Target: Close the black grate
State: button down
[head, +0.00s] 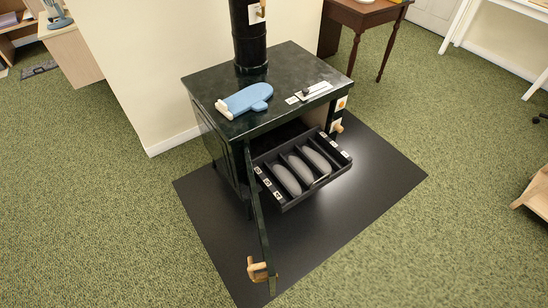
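The black grate (322,185) is a shallow, divided tray that sticks out of the front of a dark green stove (232,127). Several grey oblong pieces (317,160) lie in its slots. Small white labels sit along its side rims. The stove door (261,230) stands swung open to the left of the grate, with a wooden handle (258,269) near its lower end. The back of the grate goes into the dark stove opening, and its inner end is hidden. My gripper is not in view.
A blue mitt (245,99) and a small white tool holder (315,91) lie on the stove top. Wooden knobs (337,127) stick out at the stove's right side. A black floor mat (375,180) lies under it. Green carpet around the mat is mostly clear.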

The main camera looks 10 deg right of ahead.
aim_at(289, 173)
jog(key=i+z, duration=0.7)
jog(key=i+u, duration=0.1)
jog(key=u, duration=0.25)
jog(key=l+u, duration=0.15)
jog(key=u, duration=0.2)
jog(key=i+l+u, duration=0.1)
jog(key=u, duration=0.25)
